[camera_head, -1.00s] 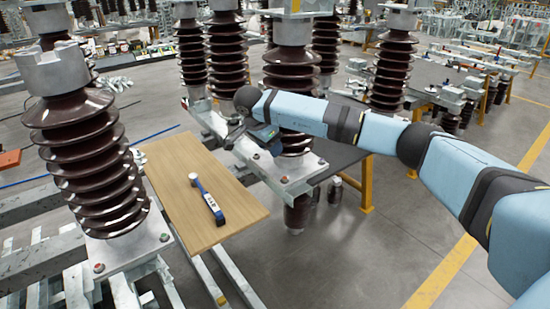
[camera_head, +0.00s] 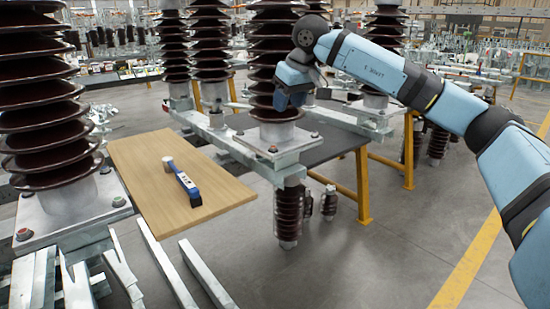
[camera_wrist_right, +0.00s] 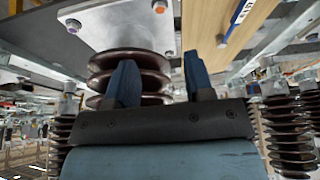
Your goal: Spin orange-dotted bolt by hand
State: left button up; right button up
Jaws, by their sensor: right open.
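In the right wrist view, a bolt with an orange mark (camera_wrist_right: 160,6) sits on a pale metal plate (camera_wrist_right: 122,22), near the top edge of the picture. In the head view, a bolt (camera_head: 272,149) stands on the front corner of the plate (camera_head: 285,158) under the middle brown insulator; its dot is too small to tell. My right gripper (camera_head: 289,104) is above this plate, in front of the insulator and apart from the bolt. Its two dark blue fingers (camera_wrist_right: 159,62) are spread with nothing between them. My left gripper is not in view.
A wooden board (camera_head: 220,187) left of the plate carries a blue-and-white tool (camera_head: 187,187). Another ribbed insulator (camera_head: 45,120) stands at the left on its own bolted plate. Metal rails run below the board. Open floor lies at the lower right.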

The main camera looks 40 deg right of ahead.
aim_at(273, 147)
jog(key=b+x, duration=0.5)
jog(key=x, duration=0.8)
jog(key=shift+f, duration=0.25)
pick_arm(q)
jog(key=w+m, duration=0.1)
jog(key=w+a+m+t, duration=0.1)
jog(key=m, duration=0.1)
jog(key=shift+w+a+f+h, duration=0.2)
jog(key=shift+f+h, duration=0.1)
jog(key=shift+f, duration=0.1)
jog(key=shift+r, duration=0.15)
pick_arm(e)
grip_shut()
